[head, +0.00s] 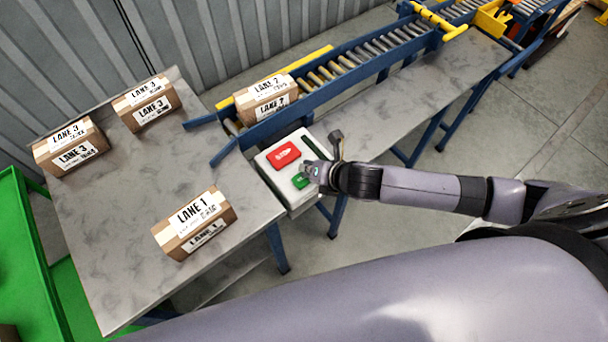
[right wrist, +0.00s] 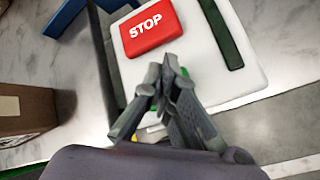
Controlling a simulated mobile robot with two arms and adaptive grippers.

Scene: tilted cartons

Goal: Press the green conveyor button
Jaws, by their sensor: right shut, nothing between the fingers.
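The green button (head: 299,181) sits on the white control box (head: 269,167), below the red STOP button (head: 284,154). My right gripper (head: 309,172) reaches in from the right and is over the green button's right side, partly covering it. In the right wrist view the right gripper (right wrist: 167,82) is shut and empty, with its fingers over the white box (right wrist: 190,58) just below the red STOP button (right wrist: 152,28). The fingers hide most of the green button there. I cannot tell whether they touch it. My left gripper is not in view.
A carton marked Lane 1 (head: 194,224) stands on the metal table (head: 110,240) left of the box. Two Lane 3 cartons stand farther back. A tilted Lane 2 carton (head: 266,98) is at the start of the roller conveyor (head: 350,65). A dark green strip (head: 317,147) lies along the box.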

